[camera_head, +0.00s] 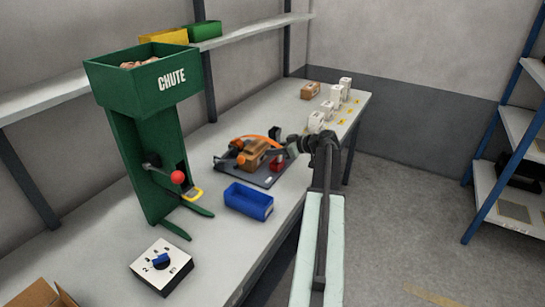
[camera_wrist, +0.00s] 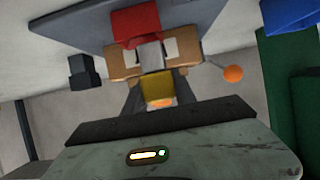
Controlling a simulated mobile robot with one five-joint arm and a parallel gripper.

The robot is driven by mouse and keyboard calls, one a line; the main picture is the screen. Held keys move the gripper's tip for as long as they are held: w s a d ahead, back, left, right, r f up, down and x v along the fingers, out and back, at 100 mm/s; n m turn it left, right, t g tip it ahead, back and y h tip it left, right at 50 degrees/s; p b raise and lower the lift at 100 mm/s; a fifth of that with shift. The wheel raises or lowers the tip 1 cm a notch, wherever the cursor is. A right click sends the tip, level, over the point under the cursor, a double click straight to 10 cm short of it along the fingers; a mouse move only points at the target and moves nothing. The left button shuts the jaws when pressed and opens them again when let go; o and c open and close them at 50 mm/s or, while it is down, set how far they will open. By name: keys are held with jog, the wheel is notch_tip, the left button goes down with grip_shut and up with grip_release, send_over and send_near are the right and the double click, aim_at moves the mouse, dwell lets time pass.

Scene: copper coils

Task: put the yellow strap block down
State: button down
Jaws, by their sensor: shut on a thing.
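The yellow strap block (camera_wrist: 156,84) shows in the wrist view between the dark fingers of my gripper (camera_wrist: 156,94), which is shut on it. Behind it in that view are a grey piece (camera_wrist: 151,54), a brown wooden block (camera_wrist: 122,62) and a red block (camera_wrist: 135,24). In the head view my gripper (camera_head: 283,149) is over the right side of the dark plate (camera_head: 226,166), close to the red block (camera_head: 277,164) and wooden block (camera_head: 252,154). The yellow block cannot be made out there. Whether it touches anything below is unclear.
A blue bin (camera_head: 249,201) stands in front of the plate. The green chute (camera_head: 147,150) with a red-knobbed lever stands left. A dial box (camera_head: 160,267) is nearer. White items (camera_head: 328,110) stand farther along the bench.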

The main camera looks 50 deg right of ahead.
aim_at(263, 155)
jog(key=shift+w+d, duration=0.15)
jog(key=shift+w, duration=0.55)
jog(key=f+b, duration=0.2)
jog(key=w+f+b, duration=0.1)
jog(key=f+b, duration=0.1)
jog(key=shift+d+f, duration=0.1)
jog(key=shift+r, duration=0.25)
jog(key=shift+f, duration=0.2)
jog(key=c, duration=1)
grip_release()
jog(key=shift+r, duration=0.15)
